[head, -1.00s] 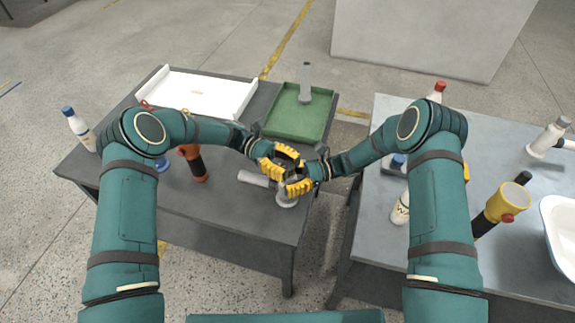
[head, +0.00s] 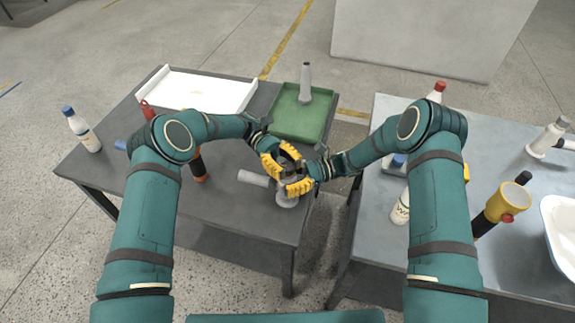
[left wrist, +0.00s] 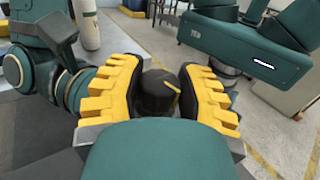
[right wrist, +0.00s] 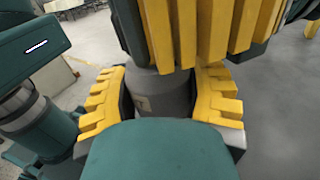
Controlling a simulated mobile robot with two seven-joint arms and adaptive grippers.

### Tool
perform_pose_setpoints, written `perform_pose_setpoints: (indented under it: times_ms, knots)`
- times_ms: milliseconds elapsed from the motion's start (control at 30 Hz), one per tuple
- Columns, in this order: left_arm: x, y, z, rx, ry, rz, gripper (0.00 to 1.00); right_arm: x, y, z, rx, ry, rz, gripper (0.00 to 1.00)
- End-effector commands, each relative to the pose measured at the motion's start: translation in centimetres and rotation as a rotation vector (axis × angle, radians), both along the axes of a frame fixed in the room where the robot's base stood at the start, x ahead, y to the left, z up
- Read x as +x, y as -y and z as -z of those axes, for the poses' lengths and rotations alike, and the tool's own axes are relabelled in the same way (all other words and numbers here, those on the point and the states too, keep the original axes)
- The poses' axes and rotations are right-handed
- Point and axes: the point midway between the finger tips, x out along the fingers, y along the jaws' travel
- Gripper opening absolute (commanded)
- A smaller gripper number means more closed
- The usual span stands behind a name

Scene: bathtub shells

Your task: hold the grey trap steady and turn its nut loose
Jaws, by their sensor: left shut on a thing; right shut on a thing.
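The grey trap (head: 287,202) stands upright on the dark table near its right edge, with its side pipe (head: 253,178) pointing left. My right gripper (head: 300,187) is shut on its grey body, which shows between the fingers in the right wrist view (right wrist: 160,100). My left gripper (head: 272,162) is shut on the dark nut at the top, just above the right gripper. The nut, with a yellow mark, shows between the fingers in the left wrist view (left wrist: 158,92). The fingers hide much of the trap's upper part.
A green tray (head: 283,128) holding a grey upright part (head: 305,85) and a white tray (head: 205,93) lie at the back. A blue-capped bottle (head: 82,130) stands at the left. A metal table (head: 490,125) with bottles and a yellow tool (head: 500,203) is on the right.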

Motion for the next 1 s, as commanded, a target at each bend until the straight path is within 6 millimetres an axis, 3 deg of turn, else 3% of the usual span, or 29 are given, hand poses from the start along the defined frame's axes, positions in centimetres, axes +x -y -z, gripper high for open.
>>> perform_pose_setpoints:
  times_ms: [33,100,133,533,1000]
  knots:
    - [0.0,0.0,-0.1,-0.003,0.000,0.001,0.43,0.0,0.0,0.1,-0.002,0.001,0.001,0.10]
    - [0.0,0.0,-0.1,-0.003,0.000,0.001,0.68,0.0,0.0,0.1,-0.001,0.000,0.001,0.10]
    - [0.0,0.0,-0.1,-0.002,-0.001,0.001,0.70,0.0,0.0,0.0,-0.001,0.000,0.001,0.10]
    - [0.0,0.0,-0.8,0.000,0.001,0.000,0.70,0.0,0.0,0.0,-0.001,0.000,0.001,0.10]
    - [0.0,0.0,-8.6,-0.002,0.003,-0.001,0.70,0.0,0.0,0.0,0.000,0.000,0.001,0.10]
